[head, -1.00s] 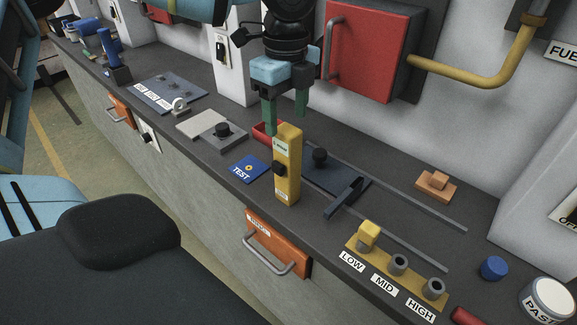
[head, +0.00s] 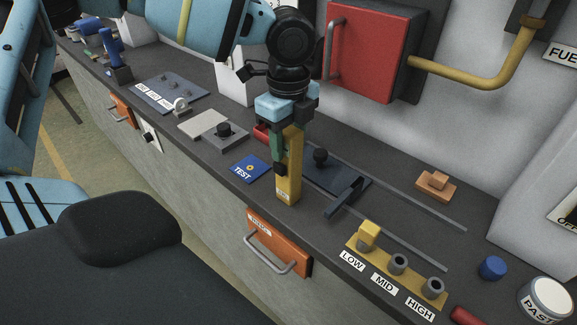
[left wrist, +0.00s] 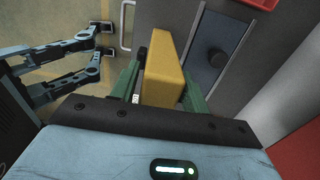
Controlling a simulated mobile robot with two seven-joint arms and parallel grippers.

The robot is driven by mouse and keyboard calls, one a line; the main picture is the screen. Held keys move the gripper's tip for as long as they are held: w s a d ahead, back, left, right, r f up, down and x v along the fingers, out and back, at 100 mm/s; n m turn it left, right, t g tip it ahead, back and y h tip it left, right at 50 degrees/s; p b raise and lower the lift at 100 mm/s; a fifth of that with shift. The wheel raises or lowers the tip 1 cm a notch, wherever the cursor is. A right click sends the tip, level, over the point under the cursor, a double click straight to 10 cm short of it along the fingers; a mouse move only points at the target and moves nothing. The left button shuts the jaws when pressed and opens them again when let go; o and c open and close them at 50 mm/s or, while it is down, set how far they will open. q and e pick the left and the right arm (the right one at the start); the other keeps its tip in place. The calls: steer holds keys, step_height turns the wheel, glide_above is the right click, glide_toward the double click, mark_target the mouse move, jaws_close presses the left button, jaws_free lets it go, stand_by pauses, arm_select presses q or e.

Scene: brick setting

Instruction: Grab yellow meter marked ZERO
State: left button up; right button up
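The yellow meter (head: 288,185) is a tall upright block on the dark counter, with a black knob on its side. A small white label shows near its foot, too small to read. My left gripper (head: 285,150) points down over the meter's upper part, one green finger showing at its left side. In the left wrist view the meter (left wrist: 163,75) stands between the two green fingers (left wrist: 160,88). A narrow gap seems to show at its left side, so the fingers look open around it. The far finger is mostly hidden in the head view.
A blue TEST card (head: 250,169) lies left of the meter. A dark plate with a knob (head: 335,182) is close on its right. A yellow LOW/MID/HIGH rack (head: 400,272) stands at the front right. An orange drawer (head: 280,245) is below the counter edge. A red box (head: 365,50) hangs behind.

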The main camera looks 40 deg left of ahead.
arm_select(q)
jaws_close()
steer(key=shift+r, duration=0.1)
